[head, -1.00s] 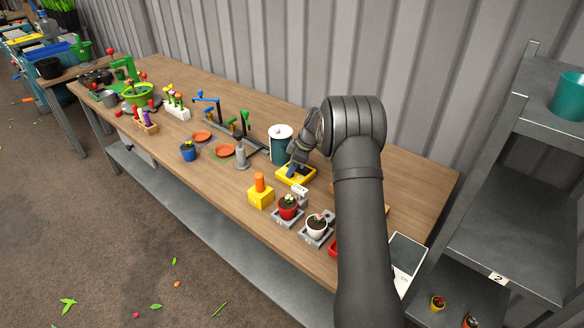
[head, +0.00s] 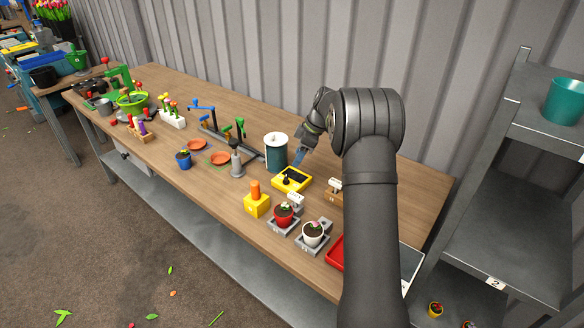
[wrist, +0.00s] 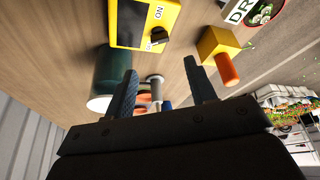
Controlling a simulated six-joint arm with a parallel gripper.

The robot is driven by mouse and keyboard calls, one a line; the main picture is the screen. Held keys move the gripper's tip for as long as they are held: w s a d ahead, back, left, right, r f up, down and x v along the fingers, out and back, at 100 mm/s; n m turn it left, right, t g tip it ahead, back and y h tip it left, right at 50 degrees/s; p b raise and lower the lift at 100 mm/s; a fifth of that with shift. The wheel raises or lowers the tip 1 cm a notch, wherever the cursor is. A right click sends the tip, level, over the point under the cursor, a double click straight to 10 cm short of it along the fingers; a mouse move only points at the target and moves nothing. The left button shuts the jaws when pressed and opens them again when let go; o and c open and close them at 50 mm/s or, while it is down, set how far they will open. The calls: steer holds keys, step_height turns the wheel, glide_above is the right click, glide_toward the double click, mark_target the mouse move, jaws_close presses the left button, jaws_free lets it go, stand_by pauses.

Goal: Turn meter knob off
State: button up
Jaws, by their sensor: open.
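The yellow meter (head: 284,186) lies on the wooden bench in front of the dark teal canister. It has a dark screen and a small black knob (head: 286,181). In the wrist view the meter (wrist: 171,21) is at the top, with the black knob (wrist: 158,36) near an "ON" label. Which way the knob points is hard to tell. My gripper (head: 299,158) is behind and above the meter, apart from it. In the wrist view my gripper (wrist: 163,82) has its two fingers wide apart, with nothing held between them.
The teal canister (head: 276,154) stands close to my gripper's left. A yellow block with an orange peg (head: 256,202), a red pot (head: 284,214) and a white pot (head: 313,234) stand in front. Orange saucers (head: 218,158) lie farther left. A metal shelf (head: 500,215) stands at the right.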

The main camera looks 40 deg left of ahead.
mark_target(286, 177)
steer(key=v, duration=0.7)
steer(key=shift+r, duration=0.15)
steer(key=shift+d, duration=0.1)
steer(key=x, duration=1.7)
